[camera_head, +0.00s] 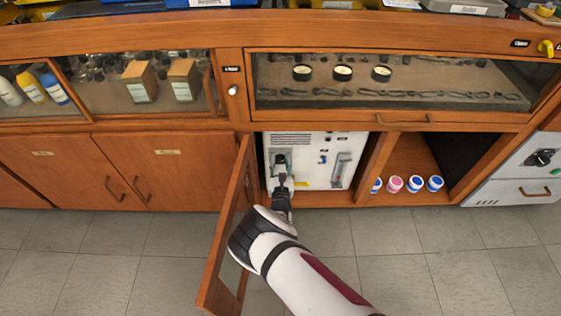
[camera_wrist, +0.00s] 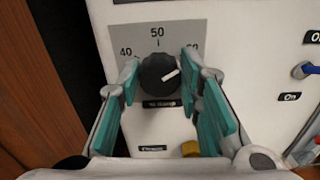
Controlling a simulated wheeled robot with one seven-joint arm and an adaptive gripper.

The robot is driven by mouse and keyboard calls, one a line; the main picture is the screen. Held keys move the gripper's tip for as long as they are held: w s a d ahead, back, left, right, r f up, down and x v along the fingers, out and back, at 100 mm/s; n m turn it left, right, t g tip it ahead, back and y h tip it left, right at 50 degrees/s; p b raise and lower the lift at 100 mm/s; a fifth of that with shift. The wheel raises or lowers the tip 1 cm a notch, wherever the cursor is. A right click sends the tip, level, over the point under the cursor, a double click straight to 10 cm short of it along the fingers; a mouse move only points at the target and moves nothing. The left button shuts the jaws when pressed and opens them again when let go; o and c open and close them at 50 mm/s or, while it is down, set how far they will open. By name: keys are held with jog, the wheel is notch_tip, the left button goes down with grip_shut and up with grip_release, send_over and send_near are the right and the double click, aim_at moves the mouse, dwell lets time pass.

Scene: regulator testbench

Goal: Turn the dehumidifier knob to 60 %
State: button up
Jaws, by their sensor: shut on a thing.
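The dehumidifier (camera_head: 335,150) is a white box in an open cabinet bay, in the middle of the head view. Its round black knob (camera_wrist: 155,68) sits on a grey scale plate (camera_wrist: 185,32) in the wrist view. The plate reads 40 at left and 50 at top; the number at right is partly hidden by a finger. The knob's white mark points right and slightly up, towards that partly hidden number. My gripper (camera_wrist: 160,77) has its teal-padded fingers on both sides of the knob, shut on it. In the head view my gripper (camera_head: 281,183) covers the knob.
An open cabinet door (camera_head: 232,235) stands just left of my arm. A blue switch (camera_wrist: 306,70) is right of the knob, and a yellow part (camera_wrist: 190,149) is below. Several small jars (camera_head: 415,184) stand in the bay at right. Grey floor (camera_head: 440,245) is clear at right.

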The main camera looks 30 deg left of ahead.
dwell(0.4)
jog(key=o, duration=1.2)
jog(key=shift+s, duration=0.1)
jog(key=v, duration=1.2)
jog(key=shift+f, duration=0.1)
